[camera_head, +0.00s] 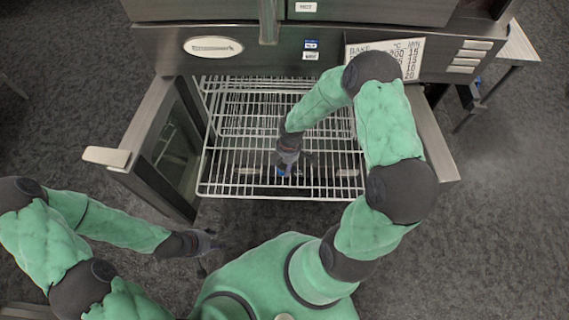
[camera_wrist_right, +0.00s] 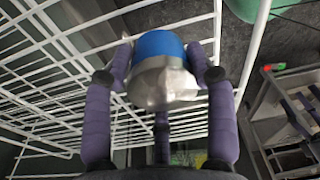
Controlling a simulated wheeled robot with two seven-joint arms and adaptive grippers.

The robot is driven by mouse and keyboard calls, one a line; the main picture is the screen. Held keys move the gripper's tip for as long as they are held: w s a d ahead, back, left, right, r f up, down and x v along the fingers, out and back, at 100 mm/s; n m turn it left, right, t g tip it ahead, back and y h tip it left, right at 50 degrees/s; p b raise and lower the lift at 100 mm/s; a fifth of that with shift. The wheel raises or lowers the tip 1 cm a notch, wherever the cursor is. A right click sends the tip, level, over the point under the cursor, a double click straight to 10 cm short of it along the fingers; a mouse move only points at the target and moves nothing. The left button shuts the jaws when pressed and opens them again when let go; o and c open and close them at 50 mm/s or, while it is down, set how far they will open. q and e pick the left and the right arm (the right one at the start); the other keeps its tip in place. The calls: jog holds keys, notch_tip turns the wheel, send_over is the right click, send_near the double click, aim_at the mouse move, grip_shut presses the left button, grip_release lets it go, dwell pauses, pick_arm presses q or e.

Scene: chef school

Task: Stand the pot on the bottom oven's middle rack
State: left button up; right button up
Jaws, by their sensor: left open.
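The small pot (camera_wrist_right: 162,85), silvery metal with a blue part, is between the fingers of my right gripper (camera_wrist_right: 160,65), which touch it on both sides. In the head view, my right gripper (camera_head: 291,160) is over the white wire racks of the bottom oven, near their front part. Only a small blue patch of the pot (camera_head: 283,172) shows there; the gripper hides the rest. The wire rack (camera_head: 235,188) spans the oven opening. I cannot tell which rack level the pot is at. My left gripper (camera_head: 207,243) is open and empty, in front of the oven.
The oven door (camera_head: 160,145) stands open at the left, its handle (camera_head: 107,157) sticking out. The oven's front panel (camera_head: 260,50) overhangs the racks. A side table (camera_head: 515,45) is at the far right. The floor in front is clear.

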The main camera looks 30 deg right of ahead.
jog(key=shift+o, duration=1.4)
notch_tip(320, 180, up, 12)
jog(key=d+p, duration=0.1)
jog(key=p, duration=0.5)
jog(key=s+a+f+m+y, duration=0.1)
jog(key=s+a+f+m, duration=0.4)
jog(key=a+m, duration=0.3)
jog(key=s+a+f+m+y, duration=0.1)
jog(key=s+a+f+m, duration=0.5)
jog(key=a+m, duration=0.2)
jog(key=shift+s+m+y, duration=0.25)
jog(key=shift+m+y, duration=0.15)
jog(key=shift+m, duration=0.3)
